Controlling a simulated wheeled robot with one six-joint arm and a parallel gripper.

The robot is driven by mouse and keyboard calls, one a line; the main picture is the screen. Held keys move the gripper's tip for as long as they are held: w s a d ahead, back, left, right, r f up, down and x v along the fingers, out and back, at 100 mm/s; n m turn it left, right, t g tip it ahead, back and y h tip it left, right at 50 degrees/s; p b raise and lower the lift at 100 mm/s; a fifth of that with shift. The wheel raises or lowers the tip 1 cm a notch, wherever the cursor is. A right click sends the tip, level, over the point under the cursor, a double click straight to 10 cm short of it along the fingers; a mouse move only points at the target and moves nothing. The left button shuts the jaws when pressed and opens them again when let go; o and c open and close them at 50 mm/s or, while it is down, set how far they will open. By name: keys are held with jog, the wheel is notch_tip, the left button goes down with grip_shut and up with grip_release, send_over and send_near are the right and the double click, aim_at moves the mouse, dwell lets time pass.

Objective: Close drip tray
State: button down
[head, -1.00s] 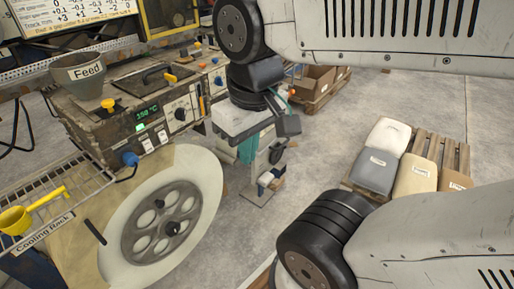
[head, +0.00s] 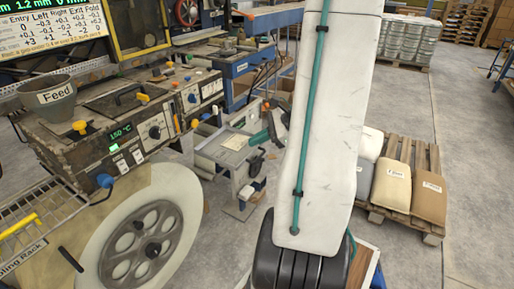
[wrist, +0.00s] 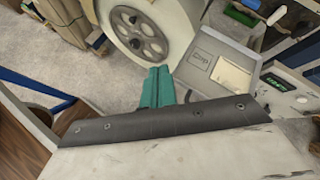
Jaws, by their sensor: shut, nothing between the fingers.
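The grey drip tray (wrist: 198,72) shows in the wrist view as a shallow box with a small label and a cream sheet on it, standing out from a panel with a green display. In the head view, what looks like the same tray (head: 212,152) lies below the machine front, left of my arm. My gripper (wrist: 158,70) has teal fingers, held together and empty. In the wrist view it is left of the tray; I cannot tell whether it touches. In the head view my arm hides part of the gripper (head: 277,124).
A large spoked roll (head: 150,248) stands at the left below the machine (head: 120,125) and its feed funnel (head: 47,95). A cooling rack (head: 35,225) is at the lower left. A pallet with sacks (head: 392,185) is at the right.

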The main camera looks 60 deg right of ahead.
jog(key=s+d+f+m+t+h, duration=0.25)
jog(key=s+d+f+m, duration=0.2)
jog(key=d, duration=0.25)
jog(key=s+d+f+m+t+h, duration=0.1)
jog(key=s+d+f+m+h, duration=0.2)
jog(key=s+d+f+m, duration=0.25)
jog(key=d+r+x, duration=0.1)
jog(key=x, duration=1.2)
jog(key=shift+w+d, duration=0.25)
jog(key=shift+d, duration=0.05)
jog(key=shift+w+g, duration=0.1)
jog(key=shift+g, duration=0.15)
